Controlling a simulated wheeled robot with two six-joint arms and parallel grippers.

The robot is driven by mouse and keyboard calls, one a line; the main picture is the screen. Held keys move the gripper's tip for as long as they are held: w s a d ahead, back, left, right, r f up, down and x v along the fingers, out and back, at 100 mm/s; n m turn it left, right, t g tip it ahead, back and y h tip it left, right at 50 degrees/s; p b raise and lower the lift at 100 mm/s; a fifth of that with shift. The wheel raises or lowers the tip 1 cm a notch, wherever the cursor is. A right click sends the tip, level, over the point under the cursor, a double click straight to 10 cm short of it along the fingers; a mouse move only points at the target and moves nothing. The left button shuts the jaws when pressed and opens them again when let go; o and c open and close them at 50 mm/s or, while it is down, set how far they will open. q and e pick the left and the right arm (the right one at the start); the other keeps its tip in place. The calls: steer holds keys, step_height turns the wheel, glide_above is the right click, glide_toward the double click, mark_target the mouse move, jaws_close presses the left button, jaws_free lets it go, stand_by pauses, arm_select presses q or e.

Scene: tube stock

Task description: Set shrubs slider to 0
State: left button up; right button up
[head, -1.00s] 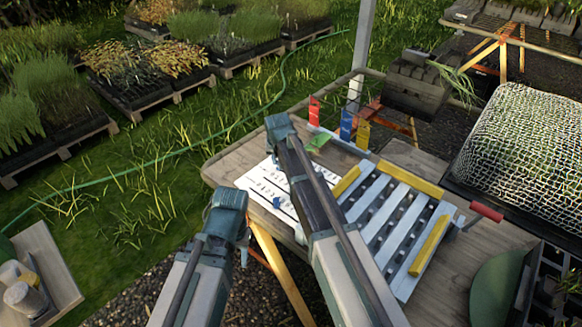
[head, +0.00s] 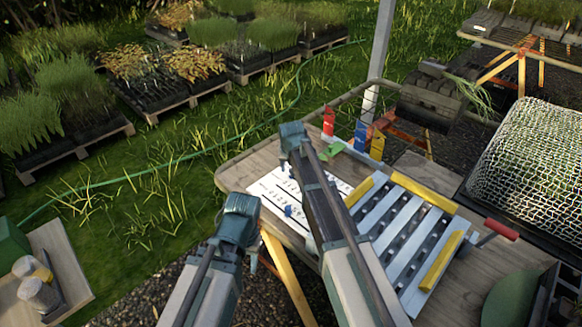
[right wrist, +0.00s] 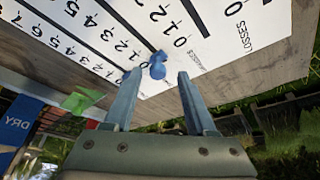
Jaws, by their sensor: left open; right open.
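The white slider board (head: 263,186), printed with rows of numbers, lies on the wooden table. It also shows in the right wrist view (right wrist: 222,48), where "LOSSES" is legible and other labels are partly hidden or too small. I cannot make out which row is shrubs. A blue slider knob (right wrist: 157,66) sits near the low numbers of one row; in the head view it is small (head: 288,211). My right gripper (head: 290,130) is open and empty; its fingers (right wrist: 160,88) point at the board, with the blue knob just beyond and between the tips. My left gripper (head: 238,212) is open, left of the board.
A green piece (right wrist: 82,100) lies near the board's far edge, by upright red (head: 328,121), blue (head: 360,134) and yellow (head: 377,146) tags. A slatted rack with yellow bars (head: 424,191) stands right of the board. A mesh-covered tray (head: 530,150) is farther right.

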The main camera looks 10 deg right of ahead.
steer(key=p+v, duration=1.2)
steer(key=v, duration=0.1)
steer(key=shift+r, duration=0.3)
steer(key=s+a+n+g, duration=0.2)
steer(key=s, duration=1.2)
steer(key=s+a+f+n+g, duration=0.1)
steer(key=s+a+n+g, duration=0.1)
steer(key=s, duration=1.3)
steer(key=shift+a+f+n+g+h, duration=0.2)
steer(key=shift+f+n+g+h, duration=0.15)
steer(key=shift+n, duration=0.25)
